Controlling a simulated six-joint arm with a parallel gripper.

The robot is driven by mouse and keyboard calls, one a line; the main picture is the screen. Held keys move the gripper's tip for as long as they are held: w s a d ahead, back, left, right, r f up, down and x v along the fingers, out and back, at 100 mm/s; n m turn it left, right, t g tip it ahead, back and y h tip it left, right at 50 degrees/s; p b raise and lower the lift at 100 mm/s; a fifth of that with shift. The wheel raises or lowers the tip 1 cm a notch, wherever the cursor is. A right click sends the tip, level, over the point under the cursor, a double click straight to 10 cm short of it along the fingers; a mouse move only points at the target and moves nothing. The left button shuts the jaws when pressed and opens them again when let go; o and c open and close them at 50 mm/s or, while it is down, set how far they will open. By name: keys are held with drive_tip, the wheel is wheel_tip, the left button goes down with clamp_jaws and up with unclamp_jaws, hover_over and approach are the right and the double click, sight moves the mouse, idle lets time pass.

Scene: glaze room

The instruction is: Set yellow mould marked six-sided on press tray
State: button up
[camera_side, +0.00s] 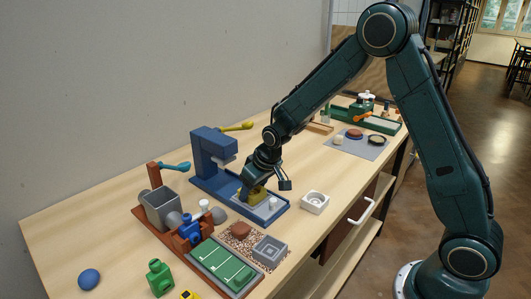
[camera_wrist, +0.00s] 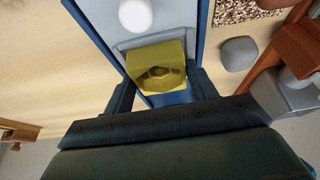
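The yellow mould (camera_wrist: 157,58) has a six-sided hollow in its face, seen in the wrist view. In the side view the yellow mould (camera_side: 257,194) is partly hidden by my gripper (camera_side: 258,190). My gripper (camera_wrist: 161,84) has one finger close against each side of the mould and looks shut on it. The mould is over the grey press tray (camera_side: 268,210), at the end nearer the blue press (camera_side: 212,160); I cannot tell whether it touches the tray. A white round piece (camera_wrist: 135,15) is on the tray beside the mould.
A white block (camera_side: 315,202) stands right of the press. A grey square mould (camera_side: 270,249), brown lump (camera_side: 241,230) and green panel (camera_side: 222,265) lie in front. A grey hopper (camera_side: 160,208) with a red frame stands left. Table at far left is mostly clear around a blue ball (camera_side: 89,279).

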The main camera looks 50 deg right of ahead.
drive_tip(key=shift+o, duration=0.9)
drive_tip(key=shift+r, duration=0.25)
drive_tip(key=v, duration=1.1)
drive_tip(key=shift+s+r, duration=0.25)
drive_tip(key=shift+r, duration=0.1)
drive_tip(key=s+r, duration=0.4)
drive_tip(key=s, duration=0.9)
drive_tip(key=s+a+r+t, duration=0.1)
drive_tip(key=s+r, duration=0.4)
drive_tip(key=s, duration=0.8)
drive_tip(key=shift+s, duration=0.35)
